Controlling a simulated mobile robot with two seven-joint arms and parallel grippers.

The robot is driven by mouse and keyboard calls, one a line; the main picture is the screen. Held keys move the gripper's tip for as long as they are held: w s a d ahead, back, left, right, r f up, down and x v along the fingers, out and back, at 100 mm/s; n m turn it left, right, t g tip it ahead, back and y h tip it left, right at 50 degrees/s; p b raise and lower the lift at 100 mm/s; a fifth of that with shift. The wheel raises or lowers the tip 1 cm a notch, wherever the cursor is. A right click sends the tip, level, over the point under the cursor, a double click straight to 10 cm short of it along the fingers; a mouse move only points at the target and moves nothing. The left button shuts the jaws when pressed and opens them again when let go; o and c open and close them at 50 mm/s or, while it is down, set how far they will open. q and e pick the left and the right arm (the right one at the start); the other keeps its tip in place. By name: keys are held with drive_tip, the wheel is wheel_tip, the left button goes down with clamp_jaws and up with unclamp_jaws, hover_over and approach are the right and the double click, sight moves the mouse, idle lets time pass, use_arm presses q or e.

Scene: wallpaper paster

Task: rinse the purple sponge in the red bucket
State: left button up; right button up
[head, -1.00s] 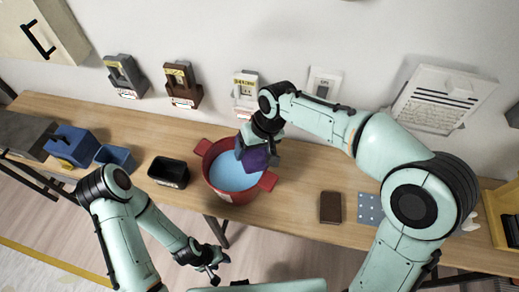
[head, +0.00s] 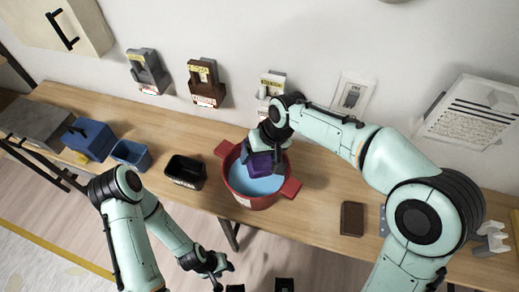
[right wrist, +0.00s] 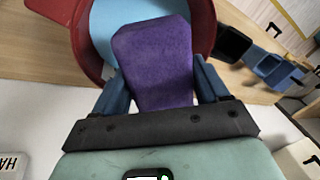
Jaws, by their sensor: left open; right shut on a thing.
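The red bucket (head: 258,202) stands on the wooden table, with light blue water (head: 243,182) inside. My right gripper (head: 258,156) is shut on the purple sponge (head: 262,166) and holds it over the back part of the bucket's opening. In the right wrist view the purple sponge (right wrist: 155,60) sits between the two blue fingers, with the red bucket (right wrist: 203,25) and water beyond it. I cannot tell whether the sponge touches the water. My left gripper (head: 224,270) is open and empty, low in front of the table's front edge.
A black bin (head: 186,172), a small blue bin (head: 131,154) and a blue box (head: 88,139) stand left of the bucket. A brown block (head: 352,219) lies to its right. Wall holders (head: 206,83) hang behind. Bare table (head: 318,190) lies between bucket and block.

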use_arm(q)
drive_tip(key=shift+s+f+b, duration=0.45)
drive_tip(key=shift+f+b, duration=0.05)
drive_tip(key=shift+f, duration=0.2)
drive_tip(key=shift+s+f+b, duration=0.5)
drive_tip(key=shift+f, duration=0.25)
drive_tip(key=shift+s+f+b, duration=0.45)
drive_tip(key=shift+f+b, duration=0.05)
drive_tip(key=shift+f, duration=0.2)
use_arm(e)
wheel_tip(320, 180, down, 7)
drive_tip(key=shift+r, duration=0.15)
drive_tip(key=shift+f, duration=1.35)
drive_tip(key=shift+w+f, duration=0.1)
drive_tip(key=shift+f, duration=0.05)
drive_tip(key=a, duration=0.2)
drive_tip(key=shift+a, duration=0.35)
idle(1.5)
drive_tip(key=shift+d, duration=0.1)
drive_tip(key=shift+d, duration=2.55)
